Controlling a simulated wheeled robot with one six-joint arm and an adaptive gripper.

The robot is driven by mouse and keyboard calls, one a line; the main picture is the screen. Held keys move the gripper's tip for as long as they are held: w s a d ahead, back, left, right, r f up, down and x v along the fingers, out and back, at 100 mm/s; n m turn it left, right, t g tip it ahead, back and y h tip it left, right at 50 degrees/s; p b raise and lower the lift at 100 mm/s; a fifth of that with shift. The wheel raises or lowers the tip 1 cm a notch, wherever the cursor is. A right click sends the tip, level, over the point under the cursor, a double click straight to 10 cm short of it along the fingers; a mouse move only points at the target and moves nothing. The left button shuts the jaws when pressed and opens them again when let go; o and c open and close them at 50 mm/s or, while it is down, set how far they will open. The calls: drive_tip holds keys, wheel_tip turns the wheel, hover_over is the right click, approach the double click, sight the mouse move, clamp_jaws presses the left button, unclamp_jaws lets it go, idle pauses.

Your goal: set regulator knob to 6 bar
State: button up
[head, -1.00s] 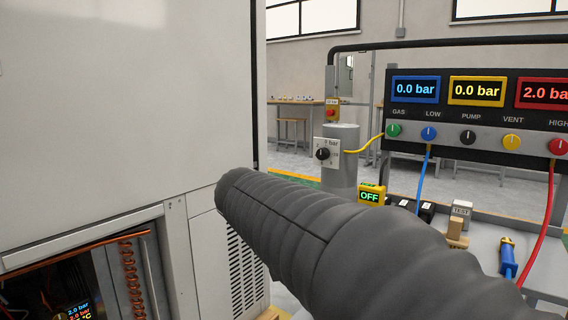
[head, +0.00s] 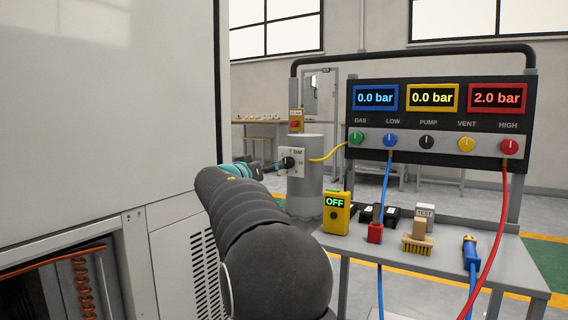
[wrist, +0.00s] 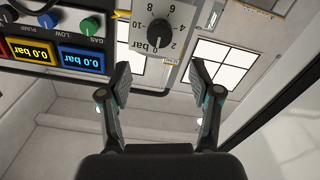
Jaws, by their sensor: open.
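The black regulator knob (wrist: 159,31) sits on a pale dial plate (wrist: 148,50) marked from 0 to 10 bar in the wrist view. Its white mark appears to point at the 0 bar end. In the head view the knob (head: 288,163) is on the plate in front of a grey cylinder (head: 310,200). My gripper (wrist: 161,76) is open and empty, fingers spread to either side of the knob's line but short of it, not touching. In the head view my gripper (head: 268,167) is just left of the knob, partly hidden by my arm.
A gauge panel (head: 430,105) with colored knobs and displays 0.0, 0.0 and 2.0 bar stands right. A yellow OFF meter (head: 336,212) and a brush (head: 416,242) are on the bench (head: 420,270). A large white cabinet (head: 110,100) is close on the left.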

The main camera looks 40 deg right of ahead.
sight(285, 162)
drive_tip(key=p+x, duration=0.1)
drive_tip(key=x, duration=0.9)
drive_tip(key=shift+p, duration=0.4)
drive_tip(key=shift+a, duration=0.1)
drive_tip(key=c, duration=1.1)
